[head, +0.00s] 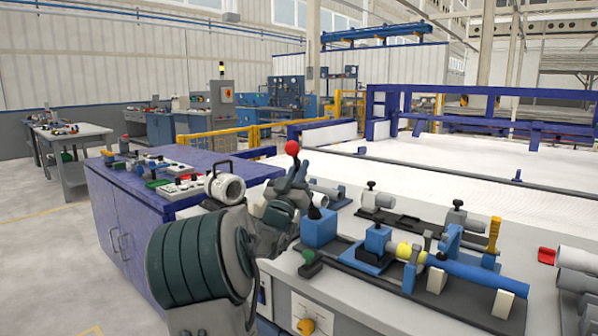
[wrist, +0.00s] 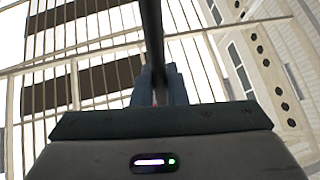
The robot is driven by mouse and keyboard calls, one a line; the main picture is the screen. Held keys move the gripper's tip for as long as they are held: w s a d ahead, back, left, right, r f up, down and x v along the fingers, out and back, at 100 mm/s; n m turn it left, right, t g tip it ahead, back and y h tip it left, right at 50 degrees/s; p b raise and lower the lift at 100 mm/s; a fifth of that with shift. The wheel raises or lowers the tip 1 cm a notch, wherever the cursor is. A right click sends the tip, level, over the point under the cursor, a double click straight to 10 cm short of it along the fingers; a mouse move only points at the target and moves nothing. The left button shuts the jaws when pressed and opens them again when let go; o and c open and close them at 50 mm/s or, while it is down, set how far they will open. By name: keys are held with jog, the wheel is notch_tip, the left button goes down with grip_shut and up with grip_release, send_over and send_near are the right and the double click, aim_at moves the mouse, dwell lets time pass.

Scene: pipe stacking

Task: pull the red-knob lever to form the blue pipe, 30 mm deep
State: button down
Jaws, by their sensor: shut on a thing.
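The red knob (head: 292,148) tops a lever and stands just above my gripper (head: 289,184) in the head view. My gripper is shut on the lever. In the wrist view the lever's dark shaft (wrist: 151,35) runs up from between the two fingers of my gripper (wrist: 158,88). The lever's lower part is hidden behind my gripper and wrist. The blue pipe (head: 476,277) lies across the bench on white blocks, to the right of the lever. Its left end meets a yellow piece (head: 404,250) and a blue fixture (head: 377,240). The depth of forming cannot be told.
A blue block (head: 318,229) stands just right of my gripper. Black-knobbed clamps (head: 371,200) and a yellow-topped post (head: 494,234) stand on the bench (head: 370,313). A purple cabinet (head: 105,212) with small parts stands at left.

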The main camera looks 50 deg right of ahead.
jog(key=shift+w+a+f, duration=0.1)
jog(key=shift+f, duration=0.2)
jog(key=c, duration=1.7)
grip_release()
jog(key=shift+o, duration=1.1)
jog(key=shift+a+r, duration=0.1)
jog(key=shift+a, duration=0.05)
jog(key=shift+r, duration=0.1)
jog(key=v, duration=1.3)
jog(key=shift+a+f, duration=0.25)
